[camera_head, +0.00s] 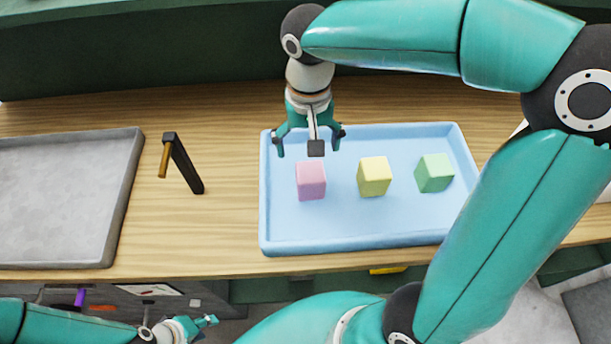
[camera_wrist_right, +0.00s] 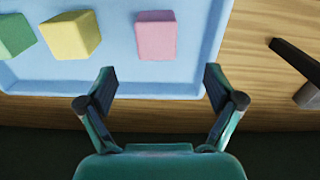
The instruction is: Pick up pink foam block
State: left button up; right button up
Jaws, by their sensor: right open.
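The pink foam block (camera_head: 311,180) stands in the left part of the light blue tray (camera_head: 262,222). In the right wrist view the pink block (camera_wrist_right: 156,38) lies ahead of the fingers, centred between them and apart from them. My right gripper (camera_head: 309,146) hangs over the tray's far edge, just behind the pink block, pointing down. Its fingers are spread and empty, as the right wrist view also shows (camera_wrist_right: 160,84). My left gripper (camera_head: 195,327) is low at the bottom left, below the table's front edge.
A yellow block (camera_head: 374,176) and a green block (camera_head: 434,172) stand right of the pink one in the tray. A black stand with a brown handle (camera_head: 183,163) is left of the tray. A grey tray (camera_head: 125,205) lies farther left.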

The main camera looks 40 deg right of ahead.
aim_at(311, 172)
jog(key=f, duration=0.8)
jog(key=shift+s+d+f, duration=0.2)
jog(key=shift+d+f, duration=0.1)
jog(key=shift+f, duration=0.05)
jog(key=f, duration=0.5)
jog(key=shift+w+p, duration=0.25)
jog(key=shift+p, duration=0.1)
jog(key=shift+c, duration=0.2)
jog(key=c, duration=1)
